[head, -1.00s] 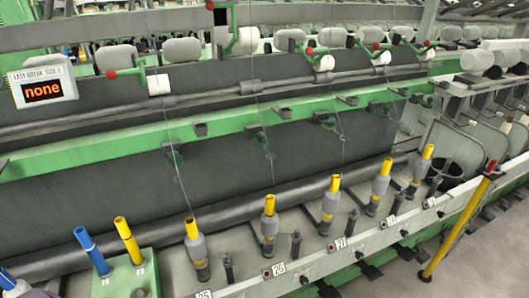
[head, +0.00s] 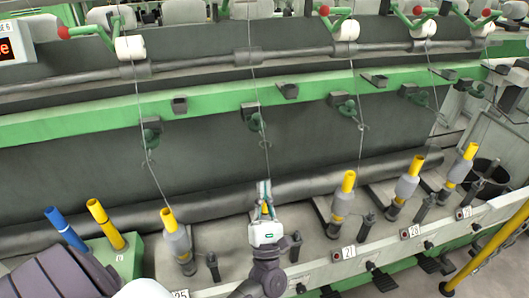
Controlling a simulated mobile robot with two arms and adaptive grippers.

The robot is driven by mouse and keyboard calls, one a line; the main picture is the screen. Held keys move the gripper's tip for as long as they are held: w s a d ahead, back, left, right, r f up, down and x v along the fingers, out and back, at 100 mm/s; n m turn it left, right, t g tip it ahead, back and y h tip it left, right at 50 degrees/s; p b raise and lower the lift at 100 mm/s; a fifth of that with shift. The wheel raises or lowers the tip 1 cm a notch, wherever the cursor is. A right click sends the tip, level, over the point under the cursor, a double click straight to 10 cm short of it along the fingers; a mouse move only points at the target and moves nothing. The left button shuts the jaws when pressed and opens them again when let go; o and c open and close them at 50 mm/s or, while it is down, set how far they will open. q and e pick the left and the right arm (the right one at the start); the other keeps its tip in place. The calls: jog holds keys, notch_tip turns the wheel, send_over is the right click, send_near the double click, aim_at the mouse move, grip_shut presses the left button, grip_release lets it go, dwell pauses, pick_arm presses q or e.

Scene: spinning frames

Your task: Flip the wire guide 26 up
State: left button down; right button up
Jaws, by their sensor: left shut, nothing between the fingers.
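A row of small green wire guides sits under the green rail. The one in line with station 26, wire guide 26 (head: 254,120), is on the rail's lower edge with a thin thread running down past it. Whether it is flipped up or down is hard to tell at this size. My left gripper (head: 264,188) is shut and empty, pointing up, below and apart from this guide. It is in front of the station 26 spindle, hiding most of it; a bit of yellow shows at the fingers. Label 26 is hidden behind my arm. My right gripper is not in view.
Yellow-topped bobbins stand on both sides, at station 25 (head: 176,240) and station 27 (head: 342,205). Blue (head: 66,228) and yellow (head: 105,224) tubes stand at left. Taut threads run down from the white rollers (head: 130,47). A long dark roller (head: 310,185) lies behind the bobbins.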

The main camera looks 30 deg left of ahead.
pick_arm(q)
jog(key=p, duration=0.4)
send_near(260, 127)
jog(key=r+x, duration=0.1)
jog(key=x, duration=0.2)
jog(key=shift+w+a+r+n+p, duration=0.2)
jog(key=shift+a+n+p, duration=0.05)
jog(key=shift+n+p, duration=0.1)
jog(key=shift+w+g, duration=0.1)
jog(key=shift+g, duration=0.2)
